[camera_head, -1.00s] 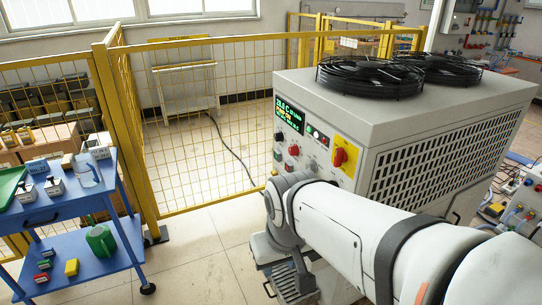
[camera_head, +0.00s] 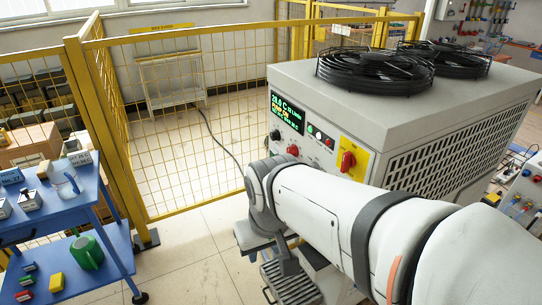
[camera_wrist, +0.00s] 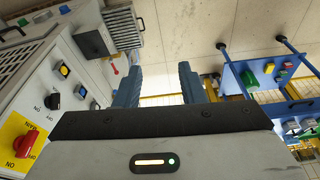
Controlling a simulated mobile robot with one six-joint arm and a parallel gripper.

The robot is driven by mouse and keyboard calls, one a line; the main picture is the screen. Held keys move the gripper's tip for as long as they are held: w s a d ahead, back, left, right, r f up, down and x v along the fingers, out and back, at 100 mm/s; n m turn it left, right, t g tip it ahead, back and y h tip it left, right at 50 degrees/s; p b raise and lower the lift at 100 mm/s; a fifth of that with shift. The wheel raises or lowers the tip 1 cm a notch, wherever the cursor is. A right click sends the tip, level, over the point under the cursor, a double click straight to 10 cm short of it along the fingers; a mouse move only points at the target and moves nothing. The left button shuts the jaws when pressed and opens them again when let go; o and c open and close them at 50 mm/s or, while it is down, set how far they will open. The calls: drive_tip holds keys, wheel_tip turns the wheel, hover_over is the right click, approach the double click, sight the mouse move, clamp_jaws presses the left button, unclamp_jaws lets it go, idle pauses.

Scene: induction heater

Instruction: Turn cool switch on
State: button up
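The grey machine (camera_head: 415,90) has a control panel with a lit green display (camera_head: 288,112). A red rotary switch (camera_head: 347,161) sits on a yellow plate at the panel's right; it shows in the wrist view (camera_wrist: 25,145) at the lower left. I cannot read which control is marked cool. My gripper (camera_wrist: 158,82) has two blue fingers spread apart with nothing between them. It is beside the panel, not touching any control. In the head view my arm hides the gripper and the lower panel.
A blue cart (camera_head: 60,205) with boxes and a green can (camera_head: 87,251) stands at the left. Yellow mesh fencing (camera_head: 185,110) runs behind. Open tiled floor (camera_head: 190,262) lies between the cart and the machine. Two black fans (camera_head: 375,72) top the machine.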

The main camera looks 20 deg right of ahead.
drive_tip(key=w+d+f+n+g+h+b, duration=0.2)
drive_tip(key=w+d+f+n+g+h, duration=0.25)
drive_tip(key=d, duration=0.45)
drive_tip(key=w+d+f+n+g+h+b, duration=0.1)
drive_tip(key=w+d+f+n+h+b, duration=0.2)
drive_tip(key=d+n+h, duration=0.4)
drive_tip(key=w+d+f+n+t+h+b, duration=0.3)
drive_tip(key=w+d+f+n+t+h, duration=0.3)
drive_tip(key=w+n, duration=0.7)
drive_tip(key=d+f+g, duration=0.1)
drive_tip(key=d, duration=0.8)
drive_tip(key=shift+f+p, duration=0.2)
drive_tip(key=shift+p, duration=0.1)
drive_tip(key=shift+a+n+g+h, duration=0.1)
drive_tip(key=shift+n+g+h, duration=0.15)
